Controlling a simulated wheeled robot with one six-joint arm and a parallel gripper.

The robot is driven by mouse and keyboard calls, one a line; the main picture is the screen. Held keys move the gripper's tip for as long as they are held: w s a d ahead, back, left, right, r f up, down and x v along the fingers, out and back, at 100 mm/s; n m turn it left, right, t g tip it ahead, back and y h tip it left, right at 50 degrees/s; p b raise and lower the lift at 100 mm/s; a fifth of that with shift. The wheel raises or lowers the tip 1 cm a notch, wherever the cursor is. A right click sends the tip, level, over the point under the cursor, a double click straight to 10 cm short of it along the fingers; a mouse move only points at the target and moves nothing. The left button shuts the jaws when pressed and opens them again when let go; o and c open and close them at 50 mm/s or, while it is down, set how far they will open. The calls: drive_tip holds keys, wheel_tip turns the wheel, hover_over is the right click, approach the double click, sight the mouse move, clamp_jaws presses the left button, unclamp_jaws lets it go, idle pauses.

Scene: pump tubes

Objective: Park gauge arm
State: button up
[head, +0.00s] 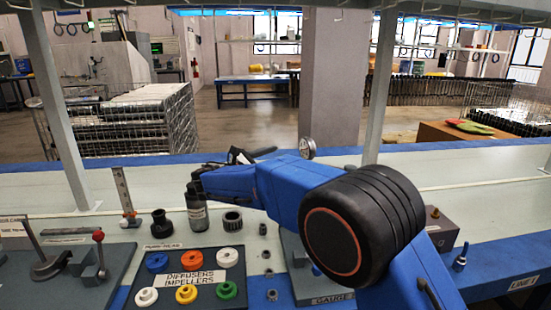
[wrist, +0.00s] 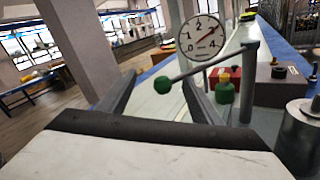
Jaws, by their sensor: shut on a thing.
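The gauge arm is a thin grey rod (wrist: 205,66) on an upright post (wrist: 249,85) in the wrist view, with a green ball knob (wrist: 162,85) at its near end. My gripper (wrist: 161,80) is shut on the gauge arm, with the knob between its two dark fingers; exact contact is hard to see. A white round dial gauge (wrist: 202,38) stands just beyond, and it also shows in the head view (head: 307,147). A green piece (wrist: 224,92) is right of the fingers. In the head view my gripper (head: 258,153) is partly behind my blue arm, and the knob is hidden.
The gauge plate (head: 284,262) is largely covered by my arm. A tray of coloured rings (head: 187,252) and a fixture with a red-knobbed lever (head: 98,237) are at left. A brown block (head: 440,229) stands at right. Shelf posts (head: 380,85) rise behind the bench.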

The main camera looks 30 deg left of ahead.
drive_tip(key=v, duration=1.7)
drive_tip(key=shift+s, duration=0.2)
drive_tip(key=shift+s+a, duration=0.1)
